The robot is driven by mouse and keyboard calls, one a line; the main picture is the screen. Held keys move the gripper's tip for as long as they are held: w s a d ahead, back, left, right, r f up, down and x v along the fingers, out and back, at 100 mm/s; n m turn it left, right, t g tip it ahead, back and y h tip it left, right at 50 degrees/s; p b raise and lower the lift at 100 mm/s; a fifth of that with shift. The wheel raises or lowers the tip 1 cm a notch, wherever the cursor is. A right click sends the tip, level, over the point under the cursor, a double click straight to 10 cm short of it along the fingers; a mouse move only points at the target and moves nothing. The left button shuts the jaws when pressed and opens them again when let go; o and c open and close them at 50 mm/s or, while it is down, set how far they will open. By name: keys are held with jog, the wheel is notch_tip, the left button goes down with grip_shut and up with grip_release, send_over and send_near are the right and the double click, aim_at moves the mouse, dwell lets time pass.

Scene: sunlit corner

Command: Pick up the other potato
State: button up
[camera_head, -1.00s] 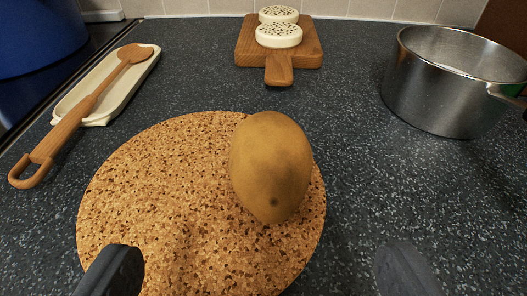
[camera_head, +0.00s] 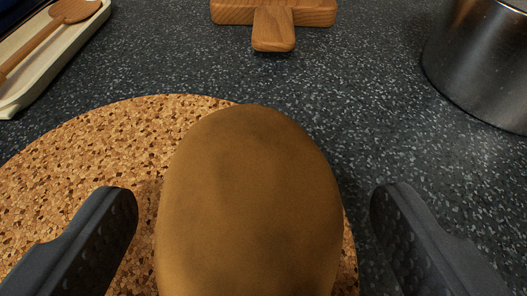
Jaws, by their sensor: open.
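A brown potato (camera_head: 250,205) fills the lower middle of the view. It lies on a round cork mat (camera_head: 85,150), near the mat's right side. My gripper (camera_head: 253,212) is open, with one dark finger on each side of the potato. A gap shows between each finger and the potato, narrower on the left than on the right. The potato's near end is cut off by the bottom of the picture. Only one potato is in view.
A wooden board (camera_head: 272,28) lies at the back. A steel pot (camera_head: 482,70) stands at the upper right. A wooden spoon (camera_head: 42,38) rests on a cream tray (camera_head: 45,80) at the upper left. The speckled counter between them is clear.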

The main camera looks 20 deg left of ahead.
jog(key=shift+w+a+f, duration=0.1)
jog(key=shift+w+a, duration=0.05)
jog(key=shift+w, duration=0.25)
jog(key=c, duration=1.1)
jog(key=shift+c, duration=0.2)
